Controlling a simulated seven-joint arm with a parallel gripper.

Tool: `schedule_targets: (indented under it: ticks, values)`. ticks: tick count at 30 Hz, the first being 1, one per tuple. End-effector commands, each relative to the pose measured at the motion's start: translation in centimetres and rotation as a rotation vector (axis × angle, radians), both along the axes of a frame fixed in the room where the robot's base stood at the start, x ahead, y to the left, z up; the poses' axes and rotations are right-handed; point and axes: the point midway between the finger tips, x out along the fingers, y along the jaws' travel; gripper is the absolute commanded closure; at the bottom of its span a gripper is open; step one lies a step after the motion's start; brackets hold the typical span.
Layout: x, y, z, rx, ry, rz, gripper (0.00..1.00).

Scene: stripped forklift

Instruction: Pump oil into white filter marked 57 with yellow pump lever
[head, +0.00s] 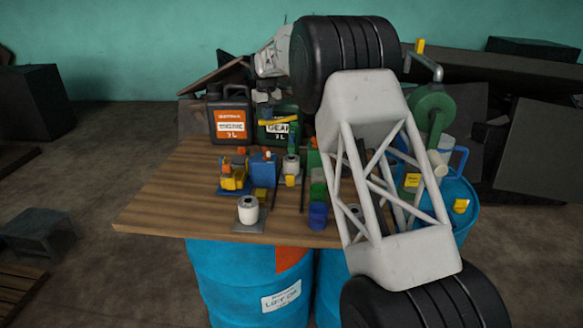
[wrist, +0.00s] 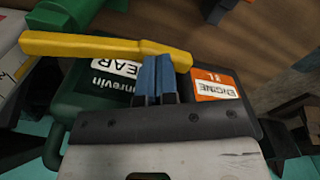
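The yellow pump lever (head: 278,120) sticks out above the table in front of the green can, and it crosses the wrist view (wrist: 95,47). My gripper (wrist: 157,62) has its two blue fingers close together, with their tips at the lever near its narrower end. I see no lever clearly between the fingers, and contact is uncertain. A white filter (head: 248,209) stands upright on a small grey plate at the table's front. A second white filter (head: 290,165) stands farther back, near the pump. No number 57 is readable on either.
A black engine-oil can (head: 229,113) and a green gear-oil can (head: 270,132) stand at the table's back. Blue, yellow and green parts crowd the table's middle. The wooden table's (head: 160,205) left side is clear. My arm hides much of the right side.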

Motion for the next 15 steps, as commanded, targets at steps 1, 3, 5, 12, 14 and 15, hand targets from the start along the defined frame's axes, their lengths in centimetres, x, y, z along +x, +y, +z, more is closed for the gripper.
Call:
schedule_targets:
  ticks: [1,3,5,12,14,15]
  values:
    - [0.0,0.0,0.2,0.0,0.0,0.0,1.0]
    - [0.0,0.0,0.7,0.0,-0.001,0.0,1.0]
    - [0.0,0.0,1.1,0.0,0.0,0.0,1.0]
    - [0.0,0.0,2.6,0.0,-0.001,0.0,1.0]
    - [0.0,0.0,3.0,0.0,-0.001,0.0,1.0]
    - [0.0,0.0,3.3,0.0,-0.001,0.0,1.0]
